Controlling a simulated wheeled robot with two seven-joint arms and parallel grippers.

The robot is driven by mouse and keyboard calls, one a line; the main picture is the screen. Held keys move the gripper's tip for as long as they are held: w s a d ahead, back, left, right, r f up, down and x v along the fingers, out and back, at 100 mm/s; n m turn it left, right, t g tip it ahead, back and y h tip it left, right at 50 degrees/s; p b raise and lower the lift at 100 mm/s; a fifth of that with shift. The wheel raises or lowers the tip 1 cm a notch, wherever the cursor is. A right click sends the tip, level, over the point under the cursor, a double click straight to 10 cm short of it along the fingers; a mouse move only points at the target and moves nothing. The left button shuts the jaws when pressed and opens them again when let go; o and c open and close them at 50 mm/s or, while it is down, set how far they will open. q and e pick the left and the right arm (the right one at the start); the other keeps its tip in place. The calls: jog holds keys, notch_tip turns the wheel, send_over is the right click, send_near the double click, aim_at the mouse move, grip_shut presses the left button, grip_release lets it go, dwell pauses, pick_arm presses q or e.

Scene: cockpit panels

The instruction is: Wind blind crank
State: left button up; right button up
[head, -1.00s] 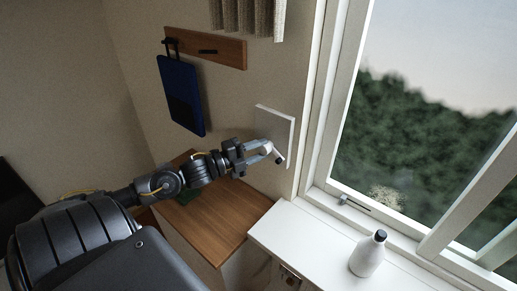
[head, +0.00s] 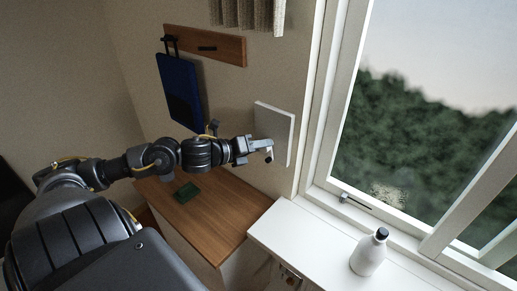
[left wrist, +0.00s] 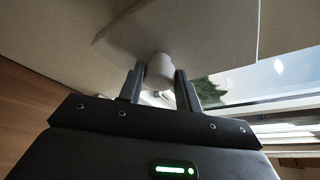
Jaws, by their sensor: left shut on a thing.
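The white crank plate (head: 277,122) is fixed to the wall left of the window. The small crank (head: 268,153) hangs at the plate's lower front, with a dark end pointing down. My left gripper (head: 259,145) is at the crank and shut on it, covering part of it in the head view. In the left wrist view, the gripper fingers (left wrist: 159,84) stand on either side of the crank's pale rounded part (left wrist: 158,70), in front of the plate (left wrist: 205,35). The blind's pleated lower end (head: 248,14) shows at the top. My right gripper is out of view.
A white bottle (head: 369,253) stands on the windowsill (head: 305,243). A wooden cabinet top (head: 210,218) with a green item (head: 187,192) lies below my arm. A blue clipboard-like panel (head: 180,92) hangs from a wooden rail (head: 225,50).

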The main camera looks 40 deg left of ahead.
pick_arm(q)
jog(key=shift+d+f+m, duration=0.1)
jog(key=shift+f+m, duration=0.05)
jog(key=shift+m, duration=0.25)
jog(key=shift+y, duration=0.3)
jog(key=o, duration=1)
jog(key=shift+c, duration=0.2)
jog(key=shift+s+b, duration=0.1)
jog(key=shift+b, duration=0.2)
jog(key=p+v, duration=0.2)
jog(key=v, duration=0.8)
jog(key=shift+s+r+p, duration=0.25)
jog(key=shift+s+p, duration=0.05)
jog(key=shift+p, duration=0.1)
